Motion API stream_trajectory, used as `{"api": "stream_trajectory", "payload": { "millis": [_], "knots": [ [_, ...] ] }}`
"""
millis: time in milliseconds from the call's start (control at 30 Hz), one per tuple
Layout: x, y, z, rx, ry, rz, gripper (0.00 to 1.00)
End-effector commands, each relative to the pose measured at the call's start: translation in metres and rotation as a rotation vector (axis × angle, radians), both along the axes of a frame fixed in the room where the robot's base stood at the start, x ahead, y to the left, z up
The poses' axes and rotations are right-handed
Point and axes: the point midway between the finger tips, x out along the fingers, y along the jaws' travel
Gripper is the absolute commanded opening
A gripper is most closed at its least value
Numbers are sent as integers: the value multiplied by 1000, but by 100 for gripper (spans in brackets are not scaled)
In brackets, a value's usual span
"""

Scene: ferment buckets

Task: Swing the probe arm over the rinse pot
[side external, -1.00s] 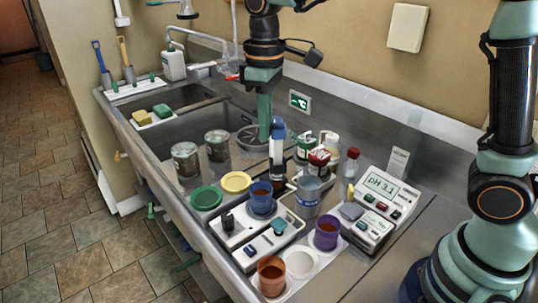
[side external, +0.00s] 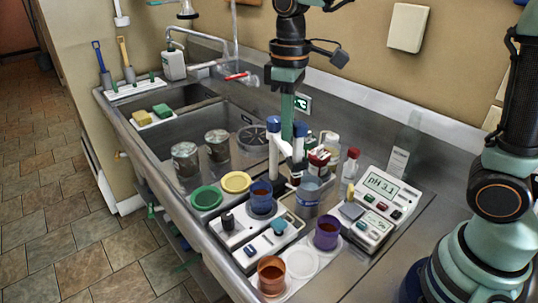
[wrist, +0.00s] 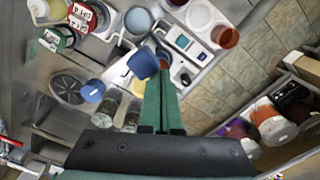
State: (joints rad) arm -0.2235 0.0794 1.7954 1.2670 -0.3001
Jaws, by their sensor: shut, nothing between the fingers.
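The probe arm shows as two white uprights with blue tops, a left one (side external: 273,150) and a right one (side external: 299,146), above the tray. In the wrist view one blue top (wrist: 143,63) is beside my fingertips and another blue cap (wrist: 92,91) is farther left. My gripper (side external: 288,137) is shut and empty, its green fingers pointing down between the two blue tops; whether it touches one is unclear. A clear pot with bluish contents (side external: 308,192), apparently the rinse pot, stands right of and below the right upright. It also shows in the wrist view (wrist: 138,20).
A blue cup (side external: 261,196), purple cup (side external: 327,234) and orange cup (side external: 271,276) stand around the tray. The pH meter (side external: 370,205) is at right; two jars (side external: 186,162) stand at left.

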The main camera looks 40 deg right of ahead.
Motion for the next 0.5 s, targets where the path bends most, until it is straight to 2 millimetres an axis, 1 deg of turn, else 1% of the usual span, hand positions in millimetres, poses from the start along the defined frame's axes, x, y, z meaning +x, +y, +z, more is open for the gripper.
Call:
{"api": "stream_trajectory", "payload": {
  "millis": [367, 500],
  "knots": [
    [-1, -2, 0, 0, 0, 0, 0],
    [-3, -6, 0, 0, 0, -2, 0]
  ]
}}
